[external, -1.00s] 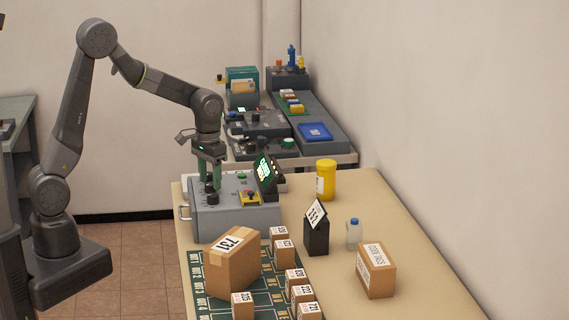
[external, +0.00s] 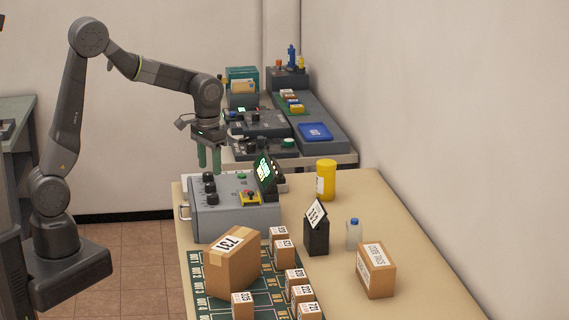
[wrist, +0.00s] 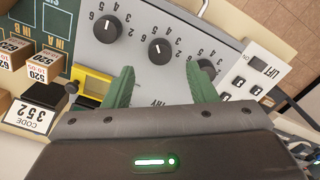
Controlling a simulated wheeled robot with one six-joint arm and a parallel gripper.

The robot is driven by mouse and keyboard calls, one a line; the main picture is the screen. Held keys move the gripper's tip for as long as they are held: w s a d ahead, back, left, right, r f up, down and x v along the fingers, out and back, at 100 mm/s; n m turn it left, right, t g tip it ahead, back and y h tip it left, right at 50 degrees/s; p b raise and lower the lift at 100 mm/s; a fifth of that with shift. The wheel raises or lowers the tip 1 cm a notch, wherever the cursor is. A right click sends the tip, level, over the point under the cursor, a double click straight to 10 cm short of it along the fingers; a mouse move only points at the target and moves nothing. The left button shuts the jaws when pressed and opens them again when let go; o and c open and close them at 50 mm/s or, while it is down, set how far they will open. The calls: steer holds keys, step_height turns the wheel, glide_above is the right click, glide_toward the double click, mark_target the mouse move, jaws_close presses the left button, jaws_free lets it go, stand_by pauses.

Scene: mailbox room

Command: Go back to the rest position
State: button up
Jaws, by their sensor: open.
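My gripper (external: 209,158) is open and empty, with its two green fingers pointing down. It hangs above the back left part of the grey control box (external: 240,222), apart from its black knobs (external: 210,188). In the wrist view the green fingers (wrist: 163,88) spread over the panel of the box, with a numbered dial knob (wrist: 160,49) between them. Another knob (wrist: 107,29) shows further left, and a third is partly hidden behind the right finger. My arm reaches over from the left, bent at a high elbow.
A lit display (external: 265,172) stands on the box beside a yellow-based button (external: 250,198). A large box marked 731 (external: 233,262) and several small boxes stand on the green mat. A black code stand (external: 316,235), a bottle (external: 354,234) and a yellow canister (external: 326,180) stand to the right.

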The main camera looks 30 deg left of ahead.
mark_target(210, 184)
step_height(210, 184, up, 8)
step_height(210, 184, down, 14)
steer(key=shift+s+r, duration=0.1)
steer(key=m, duration=0.4)
steer(key=shift+m+p, duration=0.3)
steer(key=m, duration=1)
steer(key=shift+m+p, duration=0.4)
steer(key=m, duration=0.5)
steer(key=shift+p, duration=0.3)
